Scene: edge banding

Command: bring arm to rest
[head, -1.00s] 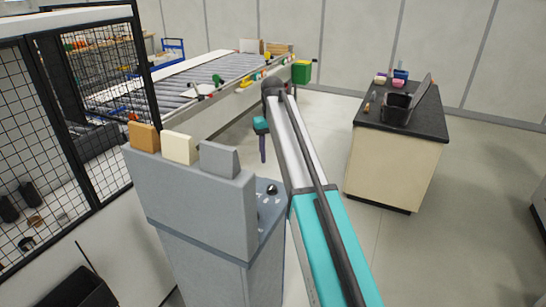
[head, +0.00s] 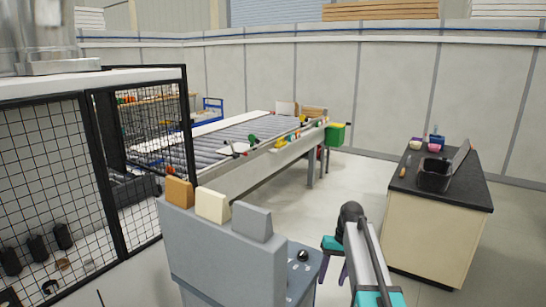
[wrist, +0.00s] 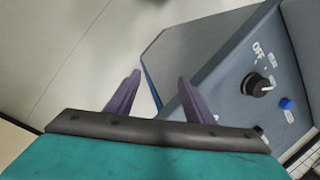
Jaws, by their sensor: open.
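My gripper (wrist: 158,95) shows in the wrist view with its two purple fingers apart and nothing between them. In the head view my gripper (head: 332,268) is low in the picture, just right of a grey control cabinet (head: 225,258). In the wrist view the control cabinet (wrist: 215,55) is beyond and to the right of the fingers, with a black rotary knob (wrist: 257,84) by an "OFF" label and a blue button (wrist: 286,104). I cannot tell how far the fingers are from it.
A roller conveyor (head: 235,145) stands behind the cabinet, with a green bin (head: 337,134) at its end. A black-topped counter (head: 435,215) stands at the right. A mesh fence (head: 50,185) is at the left. Pale floor (head: 350,178) is open between conveyor and counter.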

